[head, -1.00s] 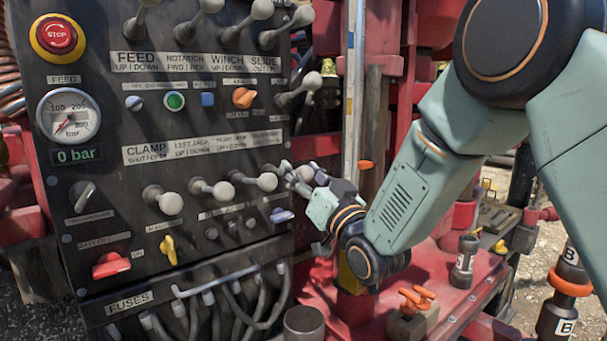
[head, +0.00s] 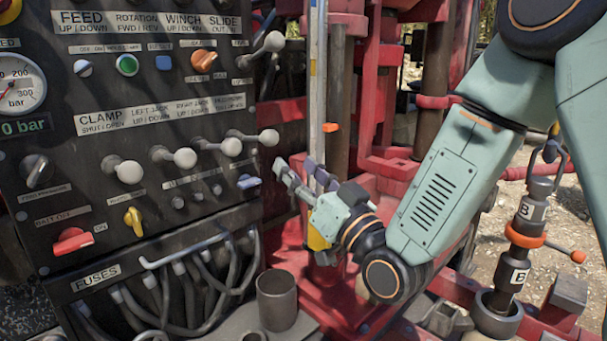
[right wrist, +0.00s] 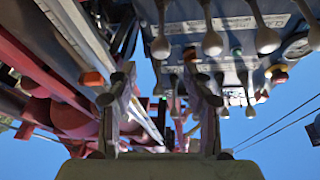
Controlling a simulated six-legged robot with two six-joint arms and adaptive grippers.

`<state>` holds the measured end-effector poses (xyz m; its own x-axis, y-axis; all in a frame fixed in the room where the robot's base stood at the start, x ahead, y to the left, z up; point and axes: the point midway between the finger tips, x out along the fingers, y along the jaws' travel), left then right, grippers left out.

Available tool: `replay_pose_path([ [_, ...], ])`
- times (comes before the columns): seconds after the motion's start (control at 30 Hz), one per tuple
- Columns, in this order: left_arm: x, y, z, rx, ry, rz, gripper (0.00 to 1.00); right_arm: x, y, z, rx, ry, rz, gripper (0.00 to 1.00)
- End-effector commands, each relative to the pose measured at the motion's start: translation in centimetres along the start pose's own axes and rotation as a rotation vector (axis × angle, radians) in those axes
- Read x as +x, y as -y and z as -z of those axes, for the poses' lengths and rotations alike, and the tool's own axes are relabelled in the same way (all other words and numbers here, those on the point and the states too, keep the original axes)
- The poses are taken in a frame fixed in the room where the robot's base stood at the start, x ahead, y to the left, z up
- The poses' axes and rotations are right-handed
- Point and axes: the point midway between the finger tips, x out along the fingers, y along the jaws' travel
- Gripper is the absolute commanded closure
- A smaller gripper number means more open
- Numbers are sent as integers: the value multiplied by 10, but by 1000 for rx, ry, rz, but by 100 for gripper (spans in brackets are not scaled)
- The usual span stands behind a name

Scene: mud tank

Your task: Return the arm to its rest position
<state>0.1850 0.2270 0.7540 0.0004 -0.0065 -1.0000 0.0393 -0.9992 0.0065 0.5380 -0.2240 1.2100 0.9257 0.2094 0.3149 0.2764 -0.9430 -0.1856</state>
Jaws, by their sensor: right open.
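My right arm (head: 435,200) comes in from the right of the head view, bent at the elbow. Its gripper (head: 298,178) points left toward the control panel (head: 110,185), with its fingers apart and nothing between them. The fingertips are close to the right-most lower lever (head: 268,138), with a small gap visible. In the right wrist view the two fingers of the gripper (right wrist: 160,90) stand apart, with panel levers (right wrist: 212,42) above them. My left gripper is not in view.
A grey cup-like tube (head: 277,300) stands below the panel. A vertical steel rod (head: 318,90) with an orange marker stands behind the gripper. Red machine frames (head: 385,90) fill the back. A black tool with B labels (head: 525,225) stands at the right.

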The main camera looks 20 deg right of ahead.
Motion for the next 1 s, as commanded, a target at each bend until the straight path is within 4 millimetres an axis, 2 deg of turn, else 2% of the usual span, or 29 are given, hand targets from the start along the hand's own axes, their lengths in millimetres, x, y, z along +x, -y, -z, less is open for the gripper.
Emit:
replay_pose_path([
  [0.2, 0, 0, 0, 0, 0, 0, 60, -9, 0, 0, 1, -1, 0, 49],
  [0.63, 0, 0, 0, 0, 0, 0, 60, -9, 0, 0, 1, 0, 1, 49],
  [0.73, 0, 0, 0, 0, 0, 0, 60, -9, 0, -7, 2, 34, -3, 49],
  [0.87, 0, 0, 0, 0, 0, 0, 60, -16, -12, -43, 9, 198, -63, 49],
  [1.0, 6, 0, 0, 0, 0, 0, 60, -54, -25, -126, 22, 503, -155, 49],
])
